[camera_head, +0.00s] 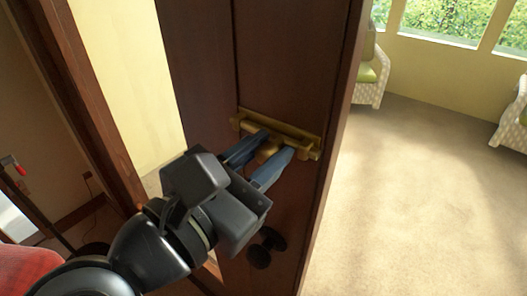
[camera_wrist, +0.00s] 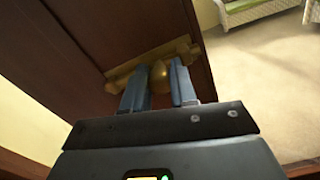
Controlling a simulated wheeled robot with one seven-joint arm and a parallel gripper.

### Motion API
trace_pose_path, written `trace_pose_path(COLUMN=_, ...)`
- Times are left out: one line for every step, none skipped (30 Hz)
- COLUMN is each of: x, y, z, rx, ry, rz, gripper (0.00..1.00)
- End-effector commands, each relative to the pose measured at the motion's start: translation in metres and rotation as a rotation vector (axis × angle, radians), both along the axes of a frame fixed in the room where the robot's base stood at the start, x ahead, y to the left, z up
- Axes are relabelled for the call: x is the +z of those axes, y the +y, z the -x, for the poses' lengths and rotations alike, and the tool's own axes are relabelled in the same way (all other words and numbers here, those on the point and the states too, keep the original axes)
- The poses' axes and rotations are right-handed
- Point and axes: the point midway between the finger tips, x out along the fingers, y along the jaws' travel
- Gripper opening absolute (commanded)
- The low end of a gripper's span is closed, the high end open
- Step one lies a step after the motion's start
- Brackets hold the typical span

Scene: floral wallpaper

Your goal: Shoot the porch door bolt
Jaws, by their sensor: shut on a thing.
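The brass bolt (camera_head: 309,151) is fixed across the dark brown wooden door (camera_head: 285,60), near the door's right edge. My gripper (camera_head: 266,152) reaches it from the lower left, with its two blue-grey fingers on either side of the bolt's rounded knob. In the wrist view the bolt's brass plate (camera_wrist: 122,72) runs slantwise behind the fingers. The brass knob (camera_wrist: 159,76) shows between the fingers of my gripper (camera_wrist: 160,88), which is shut on it. The fingers cover part of the bolt. The door stands ajar.
A dark round door knob (camera_head: 266,247) sits below the bolt, close under my gripper. A brown door frame (camera_head: 92,95) stands at left. Beyond the door's right edge is open carpet (camera_head: 420,190), with patterned chairs (camera_head: 367,88) by the windows.

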Motion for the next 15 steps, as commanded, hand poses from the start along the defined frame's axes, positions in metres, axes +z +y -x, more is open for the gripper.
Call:
trace_pose_path(x=0.000, y=0.000, z=0.000, rx=-0.001, ry=0.000, rz=0.000, gripper=0.00)
trace_pose_path(x=0.000, y=0.000, z=0.000, rx=-0.001, ry=0.000, rz=0.000, gripper=0.00)
trace_pose_path(x=0.000, y=0.000, z=0.000, rx=-0.001, ry=0.000, rz=0.000, gripper=0.00)
trace_pose_path(x=0.000, y=0.000, z=0.000, rx=-0.001, ry=0.000, rz=0.000, gripper=0.00)
trace_pose_path(x=0.000, y=0.000, z=0.000, rx=-0.001, ry=0.000, rz=0.000, gripper=0.00)
trace_pose_path(x=0.000, y=0.000, z=0.000, rx=-0.001, ry=0.000, rz=0.000, gripper=0.00)
trace_pose_path(x=0.000, y=0.000, z=0.000, rx=-0.001, ry=0.000, rz=0.000, gripper=0.00)
trace_pose_path(x=0.000, y=0.000, z=0.000, rx=-0.001, ry=0.000, rz=0.000, gripper=0.00)
trace_pose_path(x=0.000, y=0.000, z=0.000, rx=-0.001, ry=0.000, rz=0.000, gripper=0.00)
trace_pose_path(x=-0.001, y=0.001, z=-0.001, rx=-0.001, ry=0.000, rz=-0.001, gripper=0.00)
trace_pose_path(x=-0.002, y=0.003, z=-0.002, rx=-0.001, ry=0.000, rz=-0.001, gripper=0.00)
trace_pose_path(x=-0.003, y=0.006, z=-0.004, rx=-0.001, ry=-0.001, rz=-0.002, gripper=0.00)
trace_pose_path(x=-0.004, y=0.008, z=-0.006, rx=-0.001, ry=-0.001, rz=-0.002, gripper=0.00)
trace_pose_path(x=-0.004, y=0.011, z=-0.008, rx=-0.001, ry=-0.001, rz=-0.002, gripper=0.00)
trace_pose_path(x=-0.005, y=0.015, z=-0.012, rx=-0.001, ry=-0.002, rz=-0.003, gripper=0.00)
